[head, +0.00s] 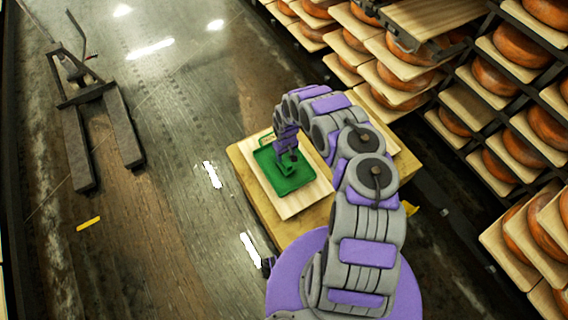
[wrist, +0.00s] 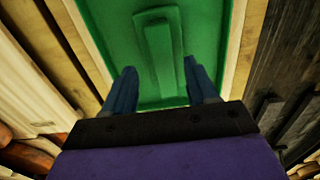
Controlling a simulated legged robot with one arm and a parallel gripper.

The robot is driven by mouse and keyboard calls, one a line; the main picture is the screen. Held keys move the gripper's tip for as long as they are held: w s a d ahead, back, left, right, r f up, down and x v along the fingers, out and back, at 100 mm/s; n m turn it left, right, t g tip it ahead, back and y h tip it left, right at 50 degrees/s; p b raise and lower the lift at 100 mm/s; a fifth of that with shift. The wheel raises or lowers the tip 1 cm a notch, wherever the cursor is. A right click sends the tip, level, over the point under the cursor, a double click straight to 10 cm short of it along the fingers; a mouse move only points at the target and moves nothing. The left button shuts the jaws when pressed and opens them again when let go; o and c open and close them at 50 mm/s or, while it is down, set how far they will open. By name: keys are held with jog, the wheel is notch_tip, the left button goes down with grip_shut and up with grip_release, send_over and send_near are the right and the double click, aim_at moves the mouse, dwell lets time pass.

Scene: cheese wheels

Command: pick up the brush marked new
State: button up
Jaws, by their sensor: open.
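A green tray (head: 281,181) lies on a pale board on a wooden stand. My gripper (head: 288,160) is over the tray, pointing down, and partly covers it. In the wrist view the green tray (wrist: 112,35) fills the upper middle. A long green raised shape (wrist: 160,55), the same colour as the tray, lies along its middle; it may be a brush, but I cannot tell for sure. My open gripper (wrist: 157,68) has one blue finger on each side of this shape, with nothing held. A small label (head: 268,139) stands at the tray's far edge; its writing is too small to read.
The pale board (head: 303,204) sits on the wooden stand (head: 246,180). Shelves with orange cheese wheels (head: 519,45) line the right side. A pallet jack (head: 90,110) stands at the left on the dark floor (head: 165,160), which is mostly clear between it and the stand.

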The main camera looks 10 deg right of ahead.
aim_at(284, 158)
jog(key=f+b, duration=0.1)
jog(key=f, duration=0.2)
jog(key=shift+w, duration=0.2)
jog(key=shift+a+f, duration=0.15)
jog(key=shift+f, duration=0.25)
jog(key=shift+a+f, duration=0.1)
jog(key=shift+a, duration=0.2)
jog(key=shift+d, duration=0.3)
jog(key=c, duration=0.6)
jog(key=shift+a, duration=0.25)
grip_shut()
